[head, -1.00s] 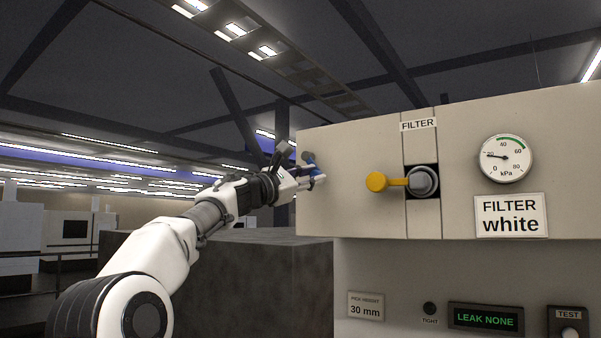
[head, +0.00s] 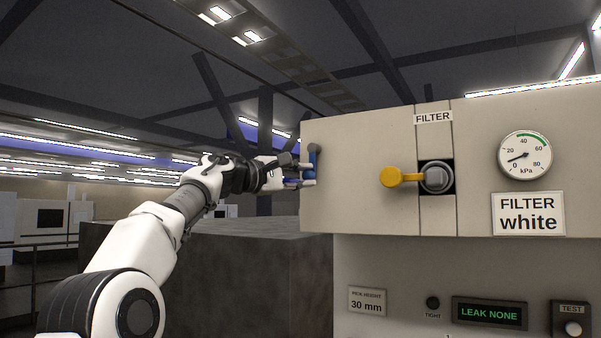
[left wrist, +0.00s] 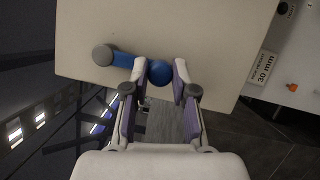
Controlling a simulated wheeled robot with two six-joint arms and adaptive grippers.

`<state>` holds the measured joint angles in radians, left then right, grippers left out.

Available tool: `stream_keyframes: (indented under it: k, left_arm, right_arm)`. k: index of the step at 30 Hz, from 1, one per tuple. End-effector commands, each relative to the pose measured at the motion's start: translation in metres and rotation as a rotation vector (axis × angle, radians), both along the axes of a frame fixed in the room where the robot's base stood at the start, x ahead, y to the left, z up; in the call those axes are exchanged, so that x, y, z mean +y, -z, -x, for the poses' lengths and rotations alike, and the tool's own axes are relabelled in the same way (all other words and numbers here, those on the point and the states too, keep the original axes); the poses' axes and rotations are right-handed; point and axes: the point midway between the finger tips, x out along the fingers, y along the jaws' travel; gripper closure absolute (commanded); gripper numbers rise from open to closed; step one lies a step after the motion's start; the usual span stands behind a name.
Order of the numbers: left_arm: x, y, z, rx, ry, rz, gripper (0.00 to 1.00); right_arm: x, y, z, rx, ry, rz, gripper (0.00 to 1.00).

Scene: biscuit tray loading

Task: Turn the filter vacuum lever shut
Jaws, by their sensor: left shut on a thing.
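A blue lever (head: 313,160) with a round grey hub (head: 314,148) sits at the left end of the beige cabinet face. It points downward from the hub in the head view. In the left wrist view, the grey hub (left wrist: 102,55), the blue arm (left wrist: 123,60) and the blue ball knob (left wrist: 160,72) all show. My left gripper (head: 308,175) is shut on the knob, with a finger on either side of it in the left wrist view (left wrist: 163,75). The gauge (head: 525,155) reads between 0 and 20 kPa. My right gripper is not in view.
A yellow handle (head: 403,177) on a grey round fitting (head: 437,178) sits under the FILTER label (head: 433,118). A sign (head: 527,214) reads "FILTER white". A display (head: 489,313) reads LEAK NONE. A dark block (head: 215,270) stands below my left arm.

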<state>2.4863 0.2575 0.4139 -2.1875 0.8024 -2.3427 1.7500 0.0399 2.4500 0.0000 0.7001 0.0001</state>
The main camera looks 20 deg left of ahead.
Motion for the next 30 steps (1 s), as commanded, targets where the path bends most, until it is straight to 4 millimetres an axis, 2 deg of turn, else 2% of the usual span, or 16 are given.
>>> stream_keyframes:
  k: [1, 11, 12, 14, 25, 30]
  left_arm:
    - [0.003, -0.007, 0.002, -0.014, -0.009, 0.001, 1.00]
    - [0.003, -0.009, 0.003, -0.018, -0.009, 0.000, 1.00]
    - [0.003, -0.009, 0.003, -0.018, -0.009, 0.000, 0.67]
    - [0.003, -0.009, 0.003, -0.017, -0.008, 0.000, 0.49]
    - [0.003, -0.005, 0.004, -0.009, -0.004, -0.002, 0.49]
    - [0.010, -0.004, 0.016, -0.008, -0.005, 0.000, 0.49]
  right_arm:
    - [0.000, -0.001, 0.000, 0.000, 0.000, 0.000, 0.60]
    - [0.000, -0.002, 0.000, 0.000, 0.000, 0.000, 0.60]
    - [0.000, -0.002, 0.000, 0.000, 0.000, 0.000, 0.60]
    - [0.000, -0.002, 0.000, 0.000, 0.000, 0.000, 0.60]
    - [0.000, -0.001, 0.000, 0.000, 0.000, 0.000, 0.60]
    - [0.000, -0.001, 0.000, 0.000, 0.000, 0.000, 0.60]
